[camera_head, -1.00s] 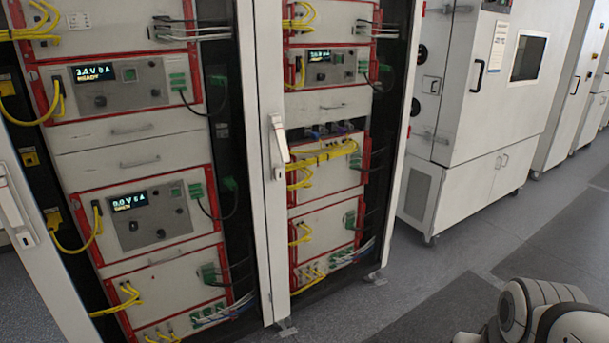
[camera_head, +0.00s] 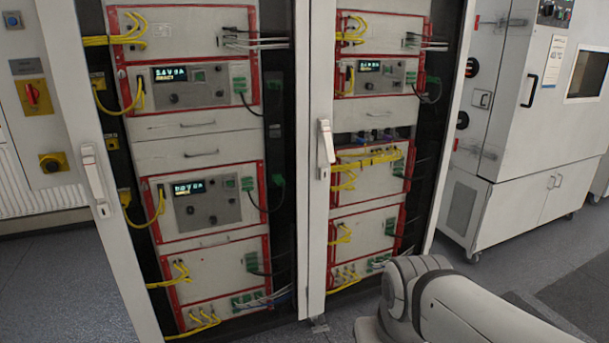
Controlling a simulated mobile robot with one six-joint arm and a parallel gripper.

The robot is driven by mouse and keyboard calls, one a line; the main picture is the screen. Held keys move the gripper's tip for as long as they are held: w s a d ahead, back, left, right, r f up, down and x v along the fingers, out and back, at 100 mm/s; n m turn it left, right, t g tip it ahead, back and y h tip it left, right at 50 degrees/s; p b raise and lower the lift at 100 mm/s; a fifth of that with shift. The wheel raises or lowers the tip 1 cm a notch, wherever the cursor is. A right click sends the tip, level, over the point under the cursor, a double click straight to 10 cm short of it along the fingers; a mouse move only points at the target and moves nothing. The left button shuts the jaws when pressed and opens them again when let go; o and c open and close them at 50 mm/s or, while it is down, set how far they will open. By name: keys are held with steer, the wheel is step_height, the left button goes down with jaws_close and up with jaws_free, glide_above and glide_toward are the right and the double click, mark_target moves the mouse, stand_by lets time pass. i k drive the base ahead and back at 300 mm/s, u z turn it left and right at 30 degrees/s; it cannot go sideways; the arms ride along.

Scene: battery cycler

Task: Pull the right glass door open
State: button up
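The right glass door (camera_head: 317,225) covers the right bay of the battery cycler cabinet and looks shut. Its clear pane shows the rack units behind. Its white handle (camera_head: 325,145) is upright on the left stile, near the middle of the view. The left glass door's handle (camera_head: 94,176) is on the white stile at the far left. My arm shows at the bottom right, in front of the floor and the cabinet's lower right corner. My gripper is out of view.
A white test chamber (camera_head: 525,150) stands to the right of the cabinet, with grey floor (camera_head: 495,285) in front. A panel with a red rotary switch (camera_head: 33,95) is at the far left. My arm hides some floor at the lower right.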

mark_target(322, 13)
steer(key=z, duration=0.05)
steer(key=i, duration=1)
steer(key=u, duration=0.05)
